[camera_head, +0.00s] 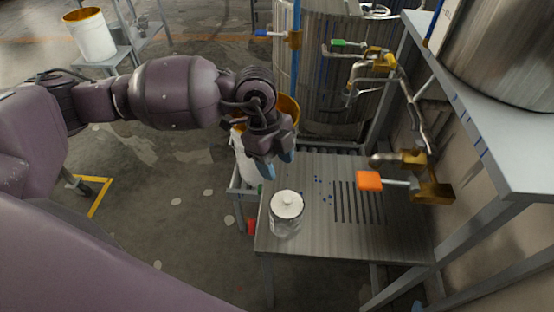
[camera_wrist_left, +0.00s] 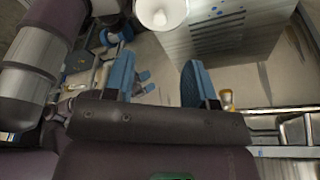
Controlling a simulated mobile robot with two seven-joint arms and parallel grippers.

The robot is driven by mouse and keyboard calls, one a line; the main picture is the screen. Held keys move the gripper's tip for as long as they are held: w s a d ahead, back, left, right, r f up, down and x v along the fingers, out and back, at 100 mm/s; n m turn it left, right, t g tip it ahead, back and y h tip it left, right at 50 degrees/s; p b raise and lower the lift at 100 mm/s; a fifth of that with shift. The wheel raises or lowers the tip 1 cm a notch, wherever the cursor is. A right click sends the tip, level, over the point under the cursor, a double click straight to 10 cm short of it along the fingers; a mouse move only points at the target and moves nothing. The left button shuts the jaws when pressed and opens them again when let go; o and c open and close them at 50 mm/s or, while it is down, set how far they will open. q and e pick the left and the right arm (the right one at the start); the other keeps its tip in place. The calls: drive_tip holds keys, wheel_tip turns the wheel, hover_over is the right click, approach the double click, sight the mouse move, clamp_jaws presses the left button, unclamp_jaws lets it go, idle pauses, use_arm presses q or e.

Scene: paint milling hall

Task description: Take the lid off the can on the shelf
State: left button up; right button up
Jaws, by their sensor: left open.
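The can (camera_head: 286,226) is a short grey cylinder standing upright on the slatted metal shelf (camera_head: 330,243), near its front left corner. A white round lid (camera_head: 280,209) with a small knob sits on top of it. The lid also shows at the top edge of the left wrist view (camera_wrist_left: 160,14), partly cut off. My left gripper (camera_head: 277,163) is behind and above the can in the head view, blue fingers pointing down. In the left wrist view its two blue fingers (camera_wrist_left: 158,62) are spread apart with nothing between them. The gripper is clear of the lid. My right gripper is not in view.
A brass valve with an orange handle (camera_head: 369,181) juts over the shelf's right side. A large steel tank (camera_head: 335,60) stands behind. A yellow-rimmed white bucket (camera_head: 246,160) is partly hidden behind my gripper. An upper shelf (camera_head: 500,140) overhangs at right.

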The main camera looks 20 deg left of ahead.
sight(287, 199)
use_arm(q)
drive_tip(key=x, duration=1.1)
drive_tip(key=shift+d+r, duration=0.1)
drive_tip(key=shift+d, duration=0.05)
clamp_jaws()
drive_tip(key=shift+c, duration=0.2)
unclamp_jaws()
drive_tip(key=shift+r, duration=0.15)
drive_tip(key=s+v, duration=0.1)
drive_tip(key=v, duration=0.9)
drive_tip(key=shift+w+r, duration=0.3)
drive_tip(key=shift+w, duration=0.25)
